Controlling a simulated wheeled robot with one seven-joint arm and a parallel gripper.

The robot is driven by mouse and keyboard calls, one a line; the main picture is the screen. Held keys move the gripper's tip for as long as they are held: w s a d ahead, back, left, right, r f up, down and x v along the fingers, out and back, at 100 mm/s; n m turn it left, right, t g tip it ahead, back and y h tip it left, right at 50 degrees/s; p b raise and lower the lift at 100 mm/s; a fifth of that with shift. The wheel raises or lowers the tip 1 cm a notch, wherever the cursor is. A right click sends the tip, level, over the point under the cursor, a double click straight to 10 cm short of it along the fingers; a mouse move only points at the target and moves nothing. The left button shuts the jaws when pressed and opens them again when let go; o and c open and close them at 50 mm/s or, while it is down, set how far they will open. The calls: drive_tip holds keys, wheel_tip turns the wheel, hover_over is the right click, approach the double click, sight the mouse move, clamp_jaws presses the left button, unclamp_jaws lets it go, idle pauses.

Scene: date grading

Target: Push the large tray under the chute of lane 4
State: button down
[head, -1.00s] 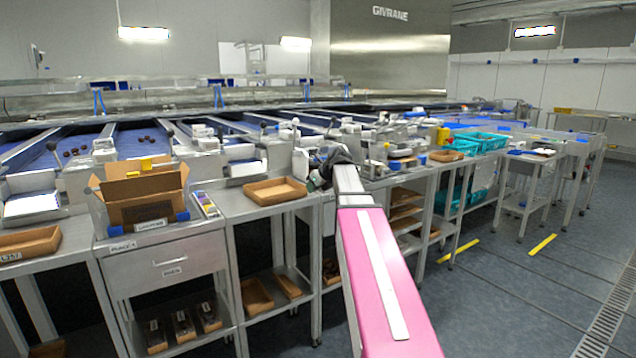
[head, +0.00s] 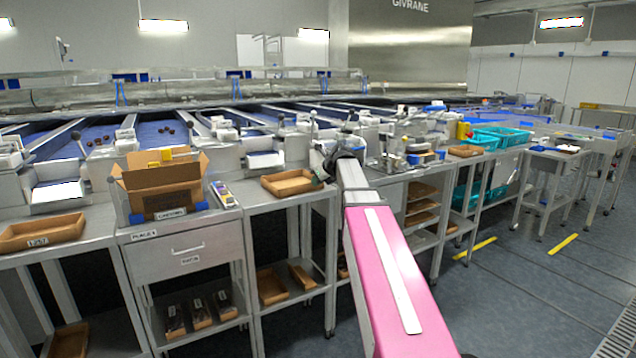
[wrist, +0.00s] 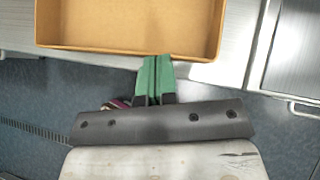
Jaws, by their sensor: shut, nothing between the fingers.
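A shallow brown tray (head: 290,187) lies on the steel bench in front of a white chute (head: 264,160). It also fills the top of the wrist view (wrist: 130,52). My gripper (head: 318,176) is at the tray's right end in the head view, partly hidden by my dark wrist. In the wrist view my green fingers (wrist: 154,62) are shut together and empty, with their tips at the tray's near wall. I cannot tell whether they touch it. No lane number is readable.
An open cardboard box (head: 165,190) stands left of the tray, with a narrow holder of coloured items (head: 224,193) between them. Another brown tray (head: 42,232) lies at far left. Machinery (head: 405,150) stands right of my wrist. Floor is open at right.

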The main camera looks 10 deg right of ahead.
approach(292, 182)
drive_tip(key=x, duration=0.3)
drive_tip(key=shift+s+a, duration=0.15)
drive_tip(key=shift+a, duration=0.15)
drive_tip(key=shift+s, duration=0.1)
